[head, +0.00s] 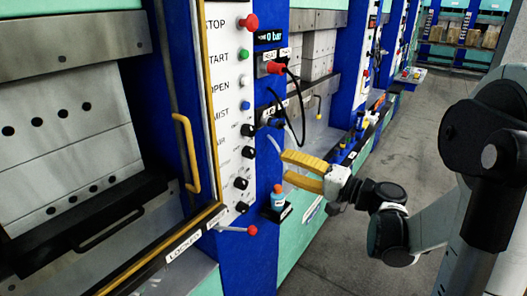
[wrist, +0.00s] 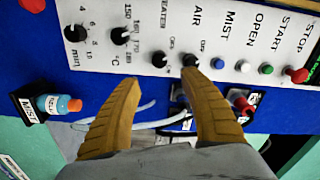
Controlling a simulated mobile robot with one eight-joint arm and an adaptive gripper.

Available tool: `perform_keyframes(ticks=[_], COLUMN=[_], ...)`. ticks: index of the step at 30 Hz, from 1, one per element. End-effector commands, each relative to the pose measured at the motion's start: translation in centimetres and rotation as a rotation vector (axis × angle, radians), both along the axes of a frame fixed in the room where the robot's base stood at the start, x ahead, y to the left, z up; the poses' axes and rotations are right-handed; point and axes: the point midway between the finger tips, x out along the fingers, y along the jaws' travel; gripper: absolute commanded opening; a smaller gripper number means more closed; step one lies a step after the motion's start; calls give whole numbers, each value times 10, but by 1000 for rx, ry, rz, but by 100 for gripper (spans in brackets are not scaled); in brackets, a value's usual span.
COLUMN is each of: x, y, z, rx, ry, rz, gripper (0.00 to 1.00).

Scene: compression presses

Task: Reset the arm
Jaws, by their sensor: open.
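My gripper (head: 305,171) is open and empty, with two yellow fingers pointing left toward the front of the nearest press. In the wrist view my gripper (wrist: 162,75) shows both fingertips apart below the white control panel (wrist: 200,40). In the head view the panel (head: 228,100) carries STOP, START, OPEN and MIST buttons and several black knobs. My arm (head: 430,228) reaches in from the right over the aisle. Nothing is seen between the fingers; whether they touch the press cannot be told.
A small blue bottle with an orange cap (head: 278,198) stands on a black holder below the fingers. Hoses (head: 297,110) hang close by. A red-tipped lever (head: 252,230) and a yellow door handle (head: 187,150) stick out. The grey aisle floor (head: 420,120) is clear.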

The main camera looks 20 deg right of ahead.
Motion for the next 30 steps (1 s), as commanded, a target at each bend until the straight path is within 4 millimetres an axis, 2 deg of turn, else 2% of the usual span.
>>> perform_keyframes(ticks=[5,8,12,16,20,24,27,30], x=[-2,-9,-40,-86,-135,-174,-190,-198], y=[9,34,82,107,109,95,84,77], z=[-2,-10,-33,-57,-74,-81,-81,-80], rx=[-24,-106,-331,-596,-873,-1128,-1255,-1328], ry=[22,92,242,357,417,423,411,399], rz=[10,34,82,113,125,117,106,99], gripper=[51,51,51,51,51,51,51,51])
